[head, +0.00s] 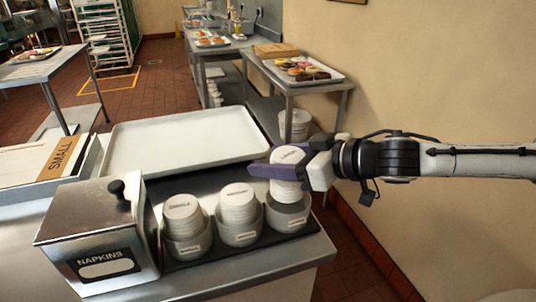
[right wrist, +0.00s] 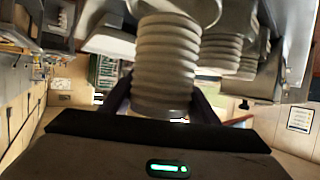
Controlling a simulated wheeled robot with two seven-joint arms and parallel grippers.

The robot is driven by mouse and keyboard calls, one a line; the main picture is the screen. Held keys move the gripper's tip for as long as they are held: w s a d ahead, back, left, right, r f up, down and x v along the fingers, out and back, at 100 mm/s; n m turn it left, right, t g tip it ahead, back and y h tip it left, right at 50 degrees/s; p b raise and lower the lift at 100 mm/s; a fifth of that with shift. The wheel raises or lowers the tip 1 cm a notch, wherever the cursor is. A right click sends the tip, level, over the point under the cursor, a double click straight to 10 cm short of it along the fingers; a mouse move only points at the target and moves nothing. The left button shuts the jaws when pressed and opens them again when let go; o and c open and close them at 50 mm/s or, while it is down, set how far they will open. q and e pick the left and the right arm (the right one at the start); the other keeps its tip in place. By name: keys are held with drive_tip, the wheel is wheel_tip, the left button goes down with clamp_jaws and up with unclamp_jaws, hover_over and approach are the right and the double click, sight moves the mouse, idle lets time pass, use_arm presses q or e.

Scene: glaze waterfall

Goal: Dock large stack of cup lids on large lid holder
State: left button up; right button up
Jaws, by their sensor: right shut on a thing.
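A tall stack of white cup lids (head: 289,156) stands upright at the rightmost of three round grey lid holders. My right gripper (head: 283,171) is shut around this stack, its purple fingers on the sides. The stack's ribbed side fills the middle of the right wrist view (right wrist: 166,60). Its lower end is at the mouth of the right holder (head: 288,217); I cannot tell how deep it sits. The labels are too small to read surely. The left holder (head: 187,246) and middle holder (head: 239,236) each have a lid stack in them. My left gripper is not in view.
A metal napkin box (head: 95,225) with a black knob stands left of the holders. A large empty white tray (head: 185,140) lies behind them. The wall is close on the right.

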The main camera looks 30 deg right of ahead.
sight(275, 184)
drive_tip(key=f+b, duration=0.1)
drive_tip(key=f, duration=0.1)
drive_tip(key=f+b, duration=0.1)
drive_tip(key=b, duration=0.1)
drive_tip(key=shift+s+f, duration=0.2)
drive_tip(key=shift+f, duration=0.2)
drive_tip(key=shift+f+b, duration=0.65)
drive_tip(key=shift+b, duration=0.1)
drive_tip(key=shift+f, duration=0.1)
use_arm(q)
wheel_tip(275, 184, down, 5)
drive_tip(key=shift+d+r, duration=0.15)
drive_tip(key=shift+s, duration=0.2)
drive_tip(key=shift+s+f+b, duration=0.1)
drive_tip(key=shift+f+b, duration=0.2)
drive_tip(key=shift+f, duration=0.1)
use_arm(e)
drive_tip(key=shift+s, duration=0.1)
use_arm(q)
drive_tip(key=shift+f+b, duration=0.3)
use_arm(e)
drive_tip(key=shift+f, duration=0.35)
